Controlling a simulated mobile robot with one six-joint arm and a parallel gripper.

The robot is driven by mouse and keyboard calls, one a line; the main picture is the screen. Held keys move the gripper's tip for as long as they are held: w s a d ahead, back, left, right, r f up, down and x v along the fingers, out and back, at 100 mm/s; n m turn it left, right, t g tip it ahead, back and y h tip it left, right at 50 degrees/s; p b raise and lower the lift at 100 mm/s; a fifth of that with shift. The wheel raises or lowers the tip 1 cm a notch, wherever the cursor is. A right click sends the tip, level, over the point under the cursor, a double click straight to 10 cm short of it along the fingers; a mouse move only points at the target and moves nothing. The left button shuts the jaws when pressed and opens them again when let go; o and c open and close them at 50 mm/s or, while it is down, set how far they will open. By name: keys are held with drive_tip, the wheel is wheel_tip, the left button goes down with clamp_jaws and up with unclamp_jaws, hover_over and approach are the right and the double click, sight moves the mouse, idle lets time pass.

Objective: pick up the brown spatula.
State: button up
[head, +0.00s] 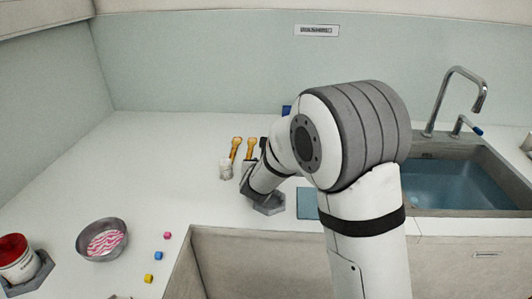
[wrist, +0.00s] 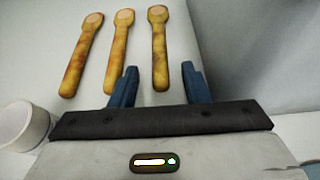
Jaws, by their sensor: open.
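Three long yellow-brown utensils with rounded, paler ends show side by side in the wrist view: a left one (wrist: 80,57), a middle one (wrist: 118,52) and a right one (wrist: 159,50). They look alike in colour, so I cannot tell which is the brown spatula. My gripper (wrist: 160,82) is open, with its two blue fingers apart. The lower end of the right utensil shows between the fingers, with a gap on both sides; nothing is gripped. In the head view two orange-brown utensils (head: 236,148) stand out beside my wrist; the arm hides much of the gripper.
A grey bowl with pink-striped contents (head: 102,256), small coloured cubes (head: 158,255) and a red-topped jar (head: 15,260) are at the front left. A sink (head: 460,185) with a tap is at the right. The back-left counter is clear.

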drive_tip(key=shift+c, duration=0.5)
clamp_jaws()
